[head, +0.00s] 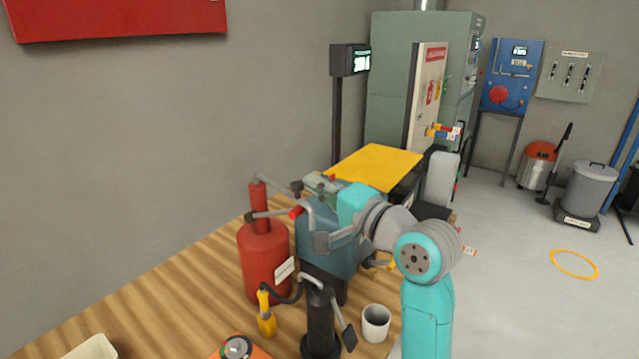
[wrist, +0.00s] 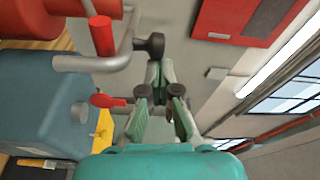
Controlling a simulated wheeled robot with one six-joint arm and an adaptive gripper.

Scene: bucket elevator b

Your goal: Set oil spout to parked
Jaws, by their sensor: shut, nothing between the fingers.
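A red oil drum (head: 265,262) stands on the wooden bench, with an upright red pump barrel (head: 258,196) on it. A bent grey pipe (head: 277,184), which looks like the oil spout, runs from the barrel top and ends in a black knob (head: 297,187). In the wrist view the grey pipe (wrist: 90,64) and black knob (wrist: 149,45) show at upper left. My gripper (head: 311,182) is right of the knob. In the wrist view my gripper's fingers (wrist: 160,72) are together and empty, their tips close by the knob; I cannot tell whether they touch it.
A blue machine (head: 325,240) with a red-tipped lever (wrist: 107,100) stands close below my gripper. A black hand pump (head: 320,318), yellow-handled tool (head: 266,315) and white cup (head: 376,323) stand in front. A yellow panel (head: 376,166) lies behind. Floor at right is mostly open.

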